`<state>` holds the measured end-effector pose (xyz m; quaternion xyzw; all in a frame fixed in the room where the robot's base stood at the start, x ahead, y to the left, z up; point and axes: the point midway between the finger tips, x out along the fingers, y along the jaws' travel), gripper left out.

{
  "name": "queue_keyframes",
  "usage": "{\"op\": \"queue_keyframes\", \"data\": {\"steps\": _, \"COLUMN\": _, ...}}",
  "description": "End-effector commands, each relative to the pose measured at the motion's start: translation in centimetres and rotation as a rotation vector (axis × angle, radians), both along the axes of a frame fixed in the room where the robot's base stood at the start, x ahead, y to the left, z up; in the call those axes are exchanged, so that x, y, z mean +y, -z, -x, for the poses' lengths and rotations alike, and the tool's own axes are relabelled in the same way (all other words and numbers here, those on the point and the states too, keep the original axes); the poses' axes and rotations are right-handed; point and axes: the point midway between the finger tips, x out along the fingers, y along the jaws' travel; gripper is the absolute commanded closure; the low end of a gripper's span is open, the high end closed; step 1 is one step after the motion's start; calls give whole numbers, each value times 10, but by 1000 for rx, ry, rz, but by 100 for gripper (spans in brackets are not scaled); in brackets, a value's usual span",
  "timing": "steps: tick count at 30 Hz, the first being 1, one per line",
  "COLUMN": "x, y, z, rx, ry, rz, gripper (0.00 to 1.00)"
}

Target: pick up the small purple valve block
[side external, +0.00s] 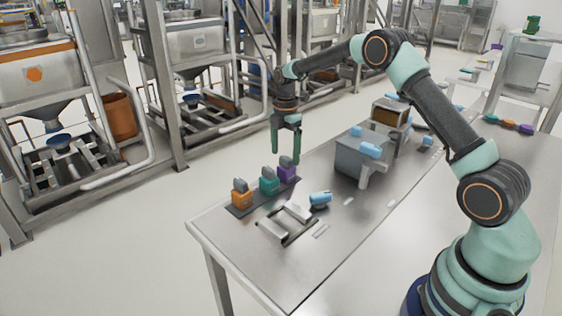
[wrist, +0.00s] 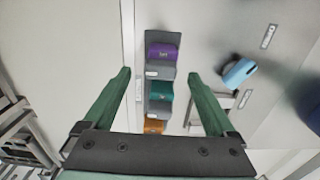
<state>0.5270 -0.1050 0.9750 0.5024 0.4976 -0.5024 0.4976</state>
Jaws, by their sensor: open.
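The small purple valve block (side external: 287,173) stands at the far right end of a dark strip on the steel table, with a grey top piece. In the wrist view the purple block (wrist: 163,52) is at the top end of the strip, beyond my fingertips. My gripper (side external: 286,156) has green fingers and is above the row, close to the purple block. In the wrist view my gripper (wrist: 158,73) is open and empty, its fingers on either side of the row. A teal block (side external: 269,186) stands beside the purple one and an orange block (side external: 242,199) beyond that.
A blue cylindrical part (side external: 320,198) lies right of the row. A metal bracket (side external: 284,222) lies in front. A grey bin (side external: 361,160) stands further right with a blue part on top. The table's left edge (side external: 210,243) runs close to the strip.

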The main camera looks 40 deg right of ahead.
Motion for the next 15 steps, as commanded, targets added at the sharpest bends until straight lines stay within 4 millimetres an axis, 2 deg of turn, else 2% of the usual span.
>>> {"op": "queue_keyframes", "data": {"steps": 4, "x": 0, "y": 10, "z": 1, "rx": 2, "ry": 1, "rz": 0, "gripper": 9}}
{"op": "queue_keyframes", "data": {"steps": 10, "x": -2, "y": 39, "z": 4, "rx": 4, "ry": 0, "rz": -1, "gripper": 9}}
{"op": "queue_keyframes", "data": {"steps": 15, "x": -2, "y": 54, "z": 3, "rx": 1, "ry": 0, "rz": 0, "gripper": 9}}
